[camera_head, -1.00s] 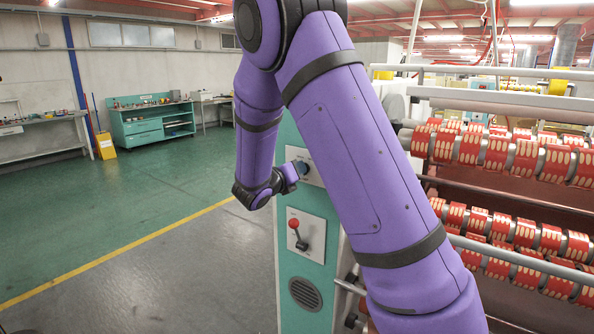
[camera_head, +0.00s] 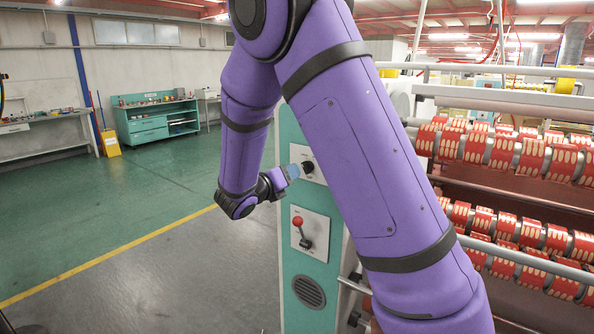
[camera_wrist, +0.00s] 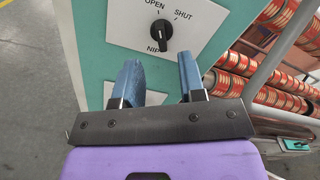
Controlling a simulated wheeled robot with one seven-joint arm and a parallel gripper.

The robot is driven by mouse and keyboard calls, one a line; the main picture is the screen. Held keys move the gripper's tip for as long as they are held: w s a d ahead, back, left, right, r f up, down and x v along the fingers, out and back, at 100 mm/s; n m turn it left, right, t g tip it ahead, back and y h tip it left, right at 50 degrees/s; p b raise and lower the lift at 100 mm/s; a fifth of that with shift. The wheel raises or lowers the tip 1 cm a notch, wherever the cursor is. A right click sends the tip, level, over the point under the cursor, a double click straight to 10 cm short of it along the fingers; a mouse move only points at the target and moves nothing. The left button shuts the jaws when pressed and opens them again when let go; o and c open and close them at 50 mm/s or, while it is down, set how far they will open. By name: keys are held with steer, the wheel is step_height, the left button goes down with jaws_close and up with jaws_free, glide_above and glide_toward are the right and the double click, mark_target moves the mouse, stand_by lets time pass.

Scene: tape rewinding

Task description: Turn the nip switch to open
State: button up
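The nip switch is a black rotary knob (camera_wrist: 160,33) on a white plate, under the words OPEN on the left and SHUT on the right. NIP is printed below it. Its grip bar looks roughly upright in the wrist view; I cannot tell exactly which word it points at. The knob also shows in the head view (camera_head: 308,167). My gripper (camera_wrist: 161,75) is open, with two blue fingers apart and nothing between them. It is short of the knob, with a gap to it, and it shows left of the knob in the head view (camera_head: 291,172).
A red-tipped lever (camera_head: 302,232) sits on a second plate below the switch on the teal panel (camera_head: 301,263). Rollers with red-banded rings (camera_head: 510,155) and metal bars stand to the right. The floor to the left is clear.

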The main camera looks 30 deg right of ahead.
steer(key=v, duration=0.4)
steer(key=shift+a, duration=0.25)
steer(key=shift+s, duration=0.1)
steer(key=s+d+r+m+g+y, duration=0.2)
steer(key=s+m+g+y, duration=0.15)
steer(key=s+m, duration=0.45)
steer(key=s+d+r+m+g+y, duration=0.2)
steer(key=s+r+m+g+y, duration=0.15)
steer(key=s+m, duration=0.45)
steer(key=s+a+r+m+t+y, duration=0.2)
steer(key=s+a+m+t+y, duration=0.1)
steer(key=s+a+m+y, duration=0.1)
steer(key=s+a+r+m+t+y, duration=0.2)
steer(key=s+a+m+y, duration=0.3)
steer(key=s+m, duration=0.3)
steer(key=s+t+y, duration=0.1)
steer(key=s, duration=0.1)
steer(key=shift+s, duration=0.4)
steer(key=shift+d, duration=0.15)
